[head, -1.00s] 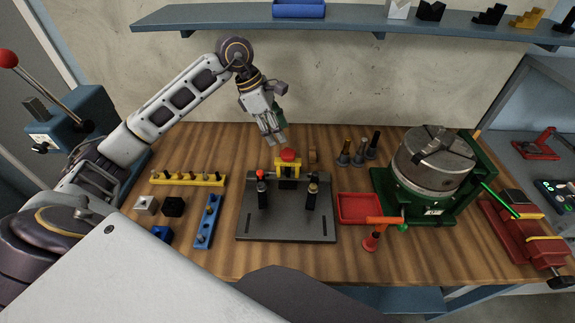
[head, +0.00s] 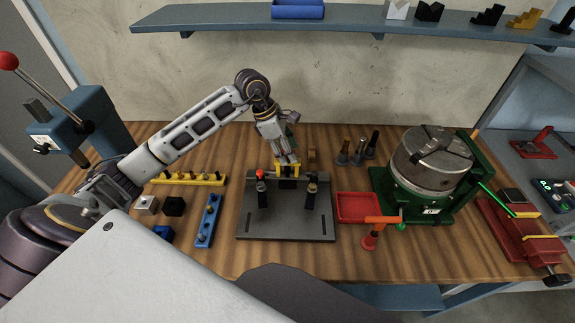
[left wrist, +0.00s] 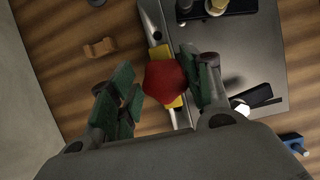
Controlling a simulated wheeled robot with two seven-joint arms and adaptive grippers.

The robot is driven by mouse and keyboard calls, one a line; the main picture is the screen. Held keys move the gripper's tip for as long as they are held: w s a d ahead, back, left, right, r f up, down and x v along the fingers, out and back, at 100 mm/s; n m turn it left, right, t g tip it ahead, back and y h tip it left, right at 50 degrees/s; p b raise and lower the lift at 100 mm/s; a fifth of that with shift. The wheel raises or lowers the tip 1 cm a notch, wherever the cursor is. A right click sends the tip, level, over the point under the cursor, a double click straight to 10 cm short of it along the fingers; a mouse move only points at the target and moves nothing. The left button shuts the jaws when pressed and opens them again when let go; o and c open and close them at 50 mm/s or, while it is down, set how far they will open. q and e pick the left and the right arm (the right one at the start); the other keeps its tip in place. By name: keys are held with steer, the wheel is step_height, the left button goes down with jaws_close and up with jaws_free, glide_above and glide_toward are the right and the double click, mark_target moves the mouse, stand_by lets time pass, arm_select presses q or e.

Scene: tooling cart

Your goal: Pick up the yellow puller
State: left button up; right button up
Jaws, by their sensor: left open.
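The yellow puller (head: 288,169) stands at the back edge of the dark grey fixture plate (head: 285,225). In the left wrist view its red knob (left wrist: 165,82) and bits of its yellow body (left wrist: 160,54) show. My left gripper (head: 288,160) comes down over the puller from above and hides its red top in the head view. In the left wrist view the green-padded fingers of the left gripper (left wrist: 158,90) are apart, one on each side of the red knob. The right finger pad is close to the knob; I cannot tell whether it touches. My right gripper is not in view.
Two dark clamp posts (head: 311,195) stand on the plate. A red tray (head: 358,208) and an orange-red tool (head: 375,232) lie right of it, beside the green-based chuck (head: 430,165). A yellow rail (head: 188,180) and blue rail (head: 208,222) lie to the left.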

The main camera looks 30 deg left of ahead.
arm_select(q)
steer(key=shift+f, duration=0.15)
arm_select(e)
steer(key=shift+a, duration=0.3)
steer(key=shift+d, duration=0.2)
